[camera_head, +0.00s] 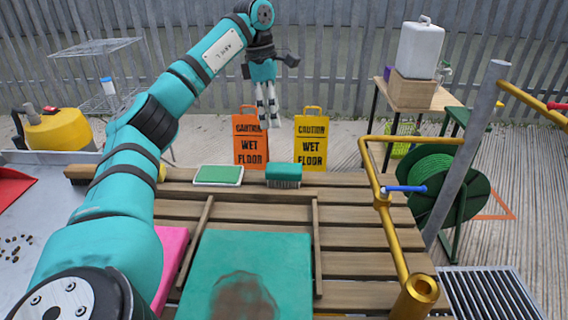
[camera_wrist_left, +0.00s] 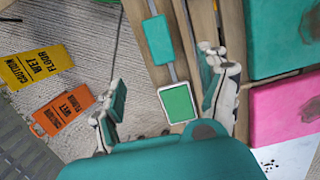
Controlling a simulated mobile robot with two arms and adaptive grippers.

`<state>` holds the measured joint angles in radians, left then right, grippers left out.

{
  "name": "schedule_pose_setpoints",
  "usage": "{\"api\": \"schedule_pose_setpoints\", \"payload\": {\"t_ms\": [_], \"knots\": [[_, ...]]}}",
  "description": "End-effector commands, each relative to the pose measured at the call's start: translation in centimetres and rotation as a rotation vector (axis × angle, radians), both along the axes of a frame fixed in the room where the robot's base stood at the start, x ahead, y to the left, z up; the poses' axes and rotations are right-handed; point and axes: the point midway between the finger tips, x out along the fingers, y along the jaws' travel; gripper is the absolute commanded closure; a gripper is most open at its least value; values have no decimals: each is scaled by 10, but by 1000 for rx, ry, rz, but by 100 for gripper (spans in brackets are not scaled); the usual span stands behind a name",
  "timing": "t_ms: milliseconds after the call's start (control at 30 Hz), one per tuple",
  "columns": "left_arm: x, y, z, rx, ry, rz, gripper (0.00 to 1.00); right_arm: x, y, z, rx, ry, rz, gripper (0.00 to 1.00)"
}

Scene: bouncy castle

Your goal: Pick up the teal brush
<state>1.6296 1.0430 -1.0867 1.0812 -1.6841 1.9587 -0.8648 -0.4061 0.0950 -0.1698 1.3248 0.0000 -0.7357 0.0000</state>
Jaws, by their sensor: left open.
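The teal brush (camera_head: 284,172) sits at the far edge of the slatted wooden table, a teal block with greyish bristles below. In the left wrist view the brush (camera_wrist_left: 157,40) shows from above as a teal rectangle. My left gripper (camera_head: 269,124) is open and empty, pointing down, and appears above and beyond the brush in the head view. In the left wrist view its two fingers (camera_wrist_left: 162,68) are spread wide, and the brush lies ahead of them, touching neither. My right gripper is not in view.
A white-rimmed green pad (camera_head: 218,175) lies just left of the brush. A stained teal mat (camera_head: 255,252) lies nearer, between wooden strips. Orange (camera_head: 250,140) and yellow (camera_head: 311,140) wet-floor signs stand beyond the table. A yellow pipe rail (camera_head: 371,175) runs along the right.

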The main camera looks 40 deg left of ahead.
Motion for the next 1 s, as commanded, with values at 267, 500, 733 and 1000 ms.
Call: {"api": "schedule_pose_setpoints", "payload": {"t_ms": [267, 500, 733, 1000], "knots": [[3, -4, -45, 3, 5, -1, 23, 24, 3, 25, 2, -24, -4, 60], [8, -11, -96, 2, 4, -1, 23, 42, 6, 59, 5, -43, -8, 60], [10, -14, -119, 1, 0, -1, 23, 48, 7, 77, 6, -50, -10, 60], [15, -20, -149, 1, 3, -1, 23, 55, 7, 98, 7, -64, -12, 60]]}}
